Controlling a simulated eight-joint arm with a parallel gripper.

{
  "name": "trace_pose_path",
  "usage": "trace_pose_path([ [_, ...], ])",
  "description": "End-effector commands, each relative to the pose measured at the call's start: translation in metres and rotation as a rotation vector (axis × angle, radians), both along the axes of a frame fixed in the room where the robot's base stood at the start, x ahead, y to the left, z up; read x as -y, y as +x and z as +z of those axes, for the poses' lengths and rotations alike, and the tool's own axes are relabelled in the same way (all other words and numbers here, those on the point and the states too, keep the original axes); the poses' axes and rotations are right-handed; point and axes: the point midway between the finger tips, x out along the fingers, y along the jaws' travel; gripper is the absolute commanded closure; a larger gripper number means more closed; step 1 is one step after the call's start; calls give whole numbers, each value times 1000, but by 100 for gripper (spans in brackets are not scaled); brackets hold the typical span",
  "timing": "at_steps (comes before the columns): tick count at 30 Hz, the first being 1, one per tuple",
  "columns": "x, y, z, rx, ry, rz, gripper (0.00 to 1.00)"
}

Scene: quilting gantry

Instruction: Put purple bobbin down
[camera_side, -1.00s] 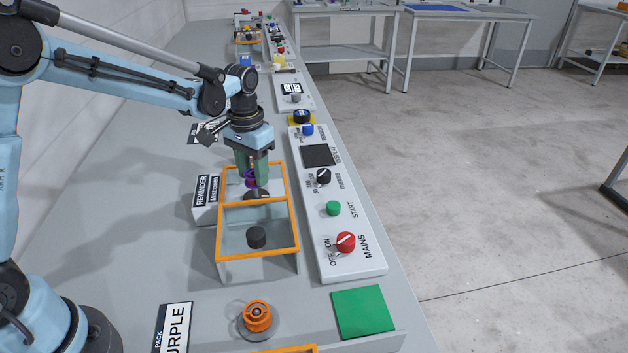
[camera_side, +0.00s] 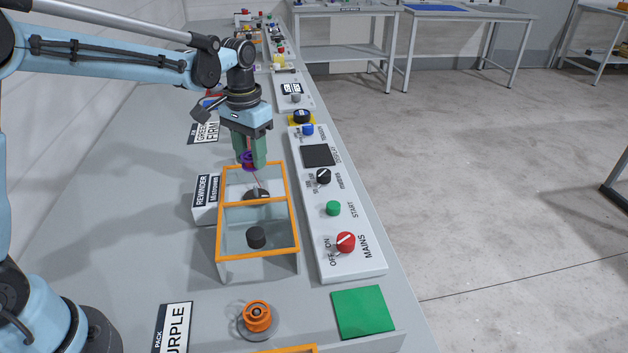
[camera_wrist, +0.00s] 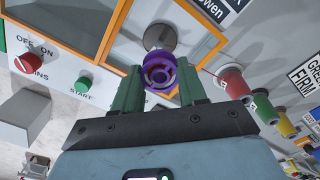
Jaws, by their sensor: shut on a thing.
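The purple bobbin (camera_wrist: 160,73) is between the green fingers of my gripper (camera_wrist: 156,90) in the wrist view. In the side view my gripper (camera_side: 249,158) points down with the purple bobbin (camera_side: 248,160) at its fingertips, at the far edge of the orange-framed rewinder box (camera_side: 222,216). The bobbin is partly hidden by the fingers. A dark round spindle base (camera_side: 256,195) lies in the box's far compartment, and it also shows beyond the bobbin in the wrist view (camera_wrist: 160,37).
An orange bobbin (camera_side: 257,315) stands on a grey disc by a PURPLE sign (camera_side: 173,329). A green square (camera_side: 362,312) lies to its right. The control panel (camera_side: 350,263) with knobs runs along the box's right side. Coloured cylinders (camera_wrist: 233,82) stand at right in the wrist view.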

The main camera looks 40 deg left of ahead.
Motion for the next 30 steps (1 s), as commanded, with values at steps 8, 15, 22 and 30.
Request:
trace_pose_path([
  [8,0,0,52,0,0,0,95],
  [15,24,-1,70,0,0,-7,95],
  [22,86,-11,69,0,0,-10,95],
  [30,195,-53,70,0,0,-14,95],
])
